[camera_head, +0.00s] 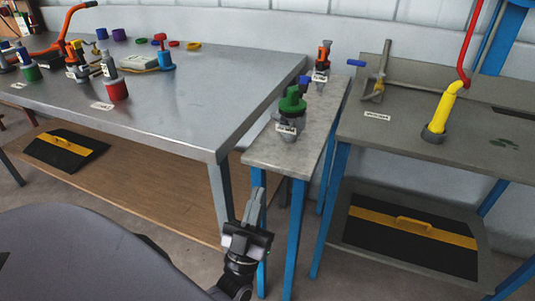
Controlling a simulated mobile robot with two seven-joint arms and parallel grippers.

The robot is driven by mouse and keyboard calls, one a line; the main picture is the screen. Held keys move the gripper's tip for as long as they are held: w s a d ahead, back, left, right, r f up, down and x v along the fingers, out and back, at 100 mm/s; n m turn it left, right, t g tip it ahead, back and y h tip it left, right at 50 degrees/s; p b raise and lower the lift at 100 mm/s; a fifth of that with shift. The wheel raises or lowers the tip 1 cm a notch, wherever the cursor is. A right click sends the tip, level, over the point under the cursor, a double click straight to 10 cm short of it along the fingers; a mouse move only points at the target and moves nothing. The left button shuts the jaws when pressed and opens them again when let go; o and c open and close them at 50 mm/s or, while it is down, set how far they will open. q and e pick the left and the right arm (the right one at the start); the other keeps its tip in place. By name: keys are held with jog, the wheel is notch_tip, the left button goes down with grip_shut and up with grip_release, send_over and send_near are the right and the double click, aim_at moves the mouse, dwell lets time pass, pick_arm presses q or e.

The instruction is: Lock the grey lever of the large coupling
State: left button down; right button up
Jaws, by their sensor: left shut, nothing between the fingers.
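My left gripper (257,200) is shut and empty, pointing up in front of the legs of the narrow middle bench. It is apart from everything on the benches. On the right bench a yellow coupling (442,108) on a red hose stands in a grey base ring (434,134). A grey upright part (379,82) with a blue-ended arm stands left of it, behind a white label. A green-topped coupling (291,104) sits on the middle bench. I cannot tell which is the large coupling, and no grey lever shows clearly. My right gripper is out of view.
The large steel table (210,85) at left holds several small coloured parts near its back left. The narrow middle bench (262,152) also bears an orange-and-black part (322,60). Black panels with yellow handles lie on the lower shelves. The steel table's front right is clear.

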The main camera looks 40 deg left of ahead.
aim_at(278, 120)
pick_arm(q)
jog(key=p+x, duration=0.2)
jog(key=x, duration=1)
jog(key=shift+r, duration=0.2)
jog(key=shift+w+r, duration=0.4)
jog(key=shift+w, duration=0.1)
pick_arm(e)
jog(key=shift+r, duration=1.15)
